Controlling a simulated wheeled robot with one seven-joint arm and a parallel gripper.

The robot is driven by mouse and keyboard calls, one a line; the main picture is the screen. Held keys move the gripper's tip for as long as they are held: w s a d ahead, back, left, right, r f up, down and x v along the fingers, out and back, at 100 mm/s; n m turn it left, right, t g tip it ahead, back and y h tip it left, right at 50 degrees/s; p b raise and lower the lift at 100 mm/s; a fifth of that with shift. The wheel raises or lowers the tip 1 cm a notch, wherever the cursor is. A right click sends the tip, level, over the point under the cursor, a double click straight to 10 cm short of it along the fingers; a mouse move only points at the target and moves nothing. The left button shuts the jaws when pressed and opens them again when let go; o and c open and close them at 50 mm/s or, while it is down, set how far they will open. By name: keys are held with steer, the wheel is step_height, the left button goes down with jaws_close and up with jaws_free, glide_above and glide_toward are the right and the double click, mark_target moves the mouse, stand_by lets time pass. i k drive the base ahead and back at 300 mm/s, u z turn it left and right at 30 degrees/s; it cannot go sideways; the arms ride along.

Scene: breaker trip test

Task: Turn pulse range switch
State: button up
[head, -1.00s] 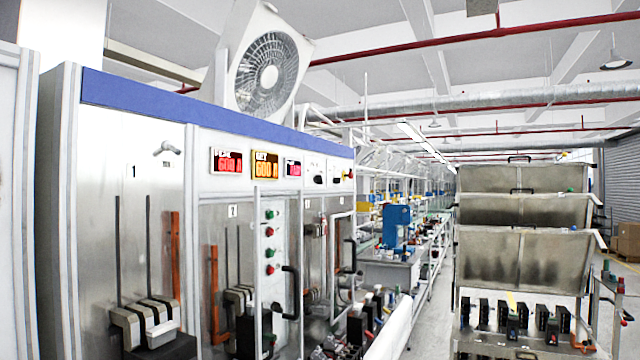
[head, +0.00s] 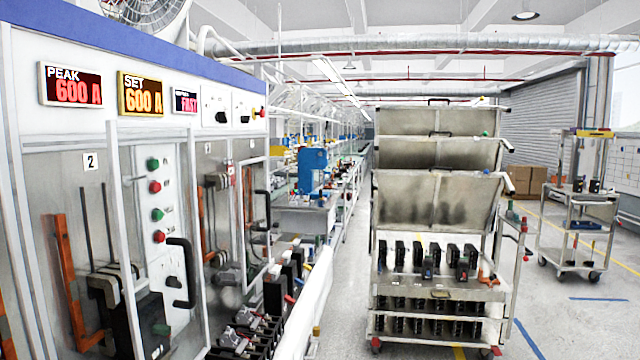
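Two black rotary knobs on white plates sit at the right end of the panel's upper strip, a left knob (head: 221,117) and a right knob (head: 244,118). Their labels are too small to read, so I cannot tell which is the pulse range switch. Left of them are a red PEAK display (head: 70,85) reading 600 A, an amber SET display (head: 141,95) reading 600 A and a small red display (head: 185,101). My gripper is not in view.
Below the strip are green and red buttons (head: 155,187) and a door with a black handle (head: 181,273). Black breakers (head: 240,335) line the bench front. A metal cart (head: 440,200) stands to the right, another cart (head: 583,205) farther right. Grey floor (head: 560,300) is open at right.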

mark_target(221, 116)
steer(key=z, duration=0.5)
steer(key=i, duration=3)
steer(key=u, duration=0.95)
